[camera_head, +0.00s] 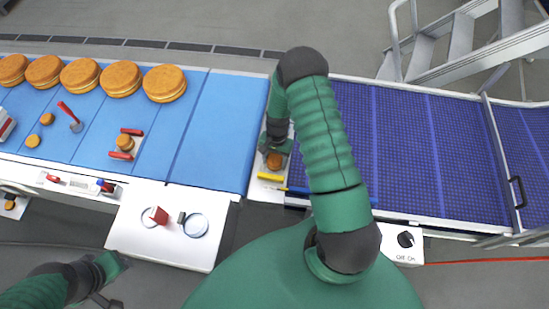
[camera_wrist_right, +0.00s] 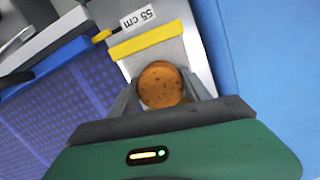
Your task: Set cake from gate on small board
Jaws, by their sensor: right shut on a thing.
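A small round brown cake (camera_head: 274,161) is between the fingers of my right gripper (camera_head: 273,155), which is shut on it. In the right wrist view the cake (camera_wrist_right: 161,84) sits between the two grey fingers, over a pale strip with a yellow bar (camera_wrist_right: 146,47) and a "55 cm" label. Another small cake (camera_head: 125,142) sits between two red bars (camera_head: 131,131) on a light board on the blue belt. A small board (camera_head: 14,212) at the far left holds a small cake (camera_head: 9,205). My left gripper (camera_head: 112,266) is low at left, its fingers unclear.
Large round cakes (camera_head: 164,83) line the back of the blue belt (camera_head: 215,130). A dark blue mesh belt (camera_head: 400,150) lies right, with metal steps (camera_head: 450,45) behind.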

